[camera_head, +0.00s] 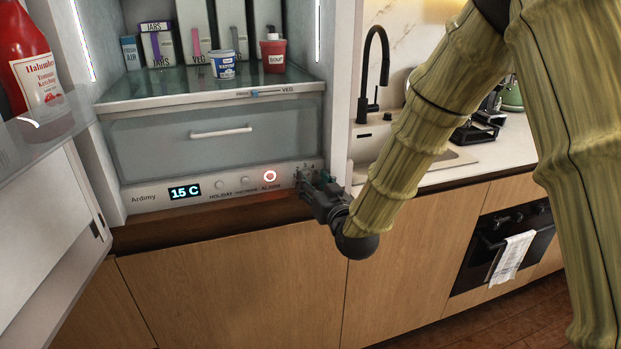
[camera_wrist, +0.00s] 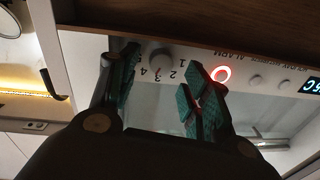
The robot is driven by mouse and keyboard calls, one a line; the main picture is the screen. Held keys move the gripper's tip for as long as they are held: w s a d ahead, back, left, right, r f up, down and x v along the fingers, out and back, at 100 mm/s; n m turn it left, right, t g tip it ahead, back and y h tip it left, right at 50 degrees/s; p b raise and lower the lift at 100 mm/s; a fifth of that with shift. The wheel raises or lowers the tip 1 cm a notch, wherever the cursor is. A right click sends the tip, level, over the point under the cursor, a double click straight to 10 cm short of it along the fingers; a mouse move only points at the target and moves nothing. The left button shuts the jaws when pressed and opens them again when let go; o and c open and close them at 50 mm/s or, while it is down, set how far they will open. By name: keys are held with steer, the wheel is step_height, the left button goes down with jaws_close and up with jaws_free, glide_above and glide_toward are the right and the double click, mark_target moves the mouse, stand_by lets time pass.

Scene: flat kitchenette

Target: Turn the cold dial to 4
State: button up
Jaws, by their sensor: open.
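In the head view my gripper (camera_head: 309,180) is at the right end of the strip and hides most of the dial.
The control strip (camera_head: 150,196) has a display reading 15 C (camera_head: 185,191), two small buttons and a lit red alarm ring (camera_head: 270,176). A drawer (camera_head: 150,150) is above it. The open fridge door (camera_head: 50,215) is at left, holding a ketchup bottle (camera_head: 25,60). Wooden cabinets (camera_head: 230,285) lie below.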

steer(key=shift+x, duration=1.15)
steer(key=shift+c, duration=0.2)
steer(key=c, duration=1)
steer(key=shift+m, duration=0.8)
steer(key=o, duration=1)
steer(key=shift+o, duration=0.2)
